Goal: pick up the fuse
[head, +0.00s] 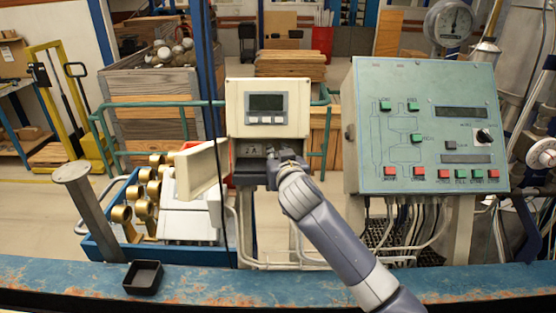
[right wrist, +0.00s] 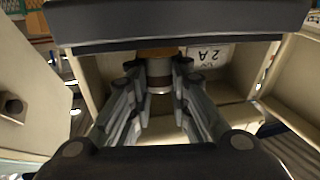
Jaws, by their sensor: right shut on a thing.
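The fuse (right wrist: 159,75) is a short, silvery cylinder, seen in the right wrist view between my right fingertips. My right gripper (right wrist: 158,88) is shut on it, with one finger on each side. In the head view the right gripper (head: 280,160) reaches into the open lower compartment of the beige meter box (head: 233,112). There the gripper hides the fuse. A label reading "2 A" (right wrist: 207,57) is on the compartment's back wall beside the fuse. I cannot tell whether the fuse still touches its seat. My left gripper is not in view.
The beige cover (head: 197,171) stands open at the box's left. A green control panel (head: 425,130) stands close to the right of my arm. A small black tray (head: 143,278) sits on the blue bench edge (head: 230,284), which has free room around it.

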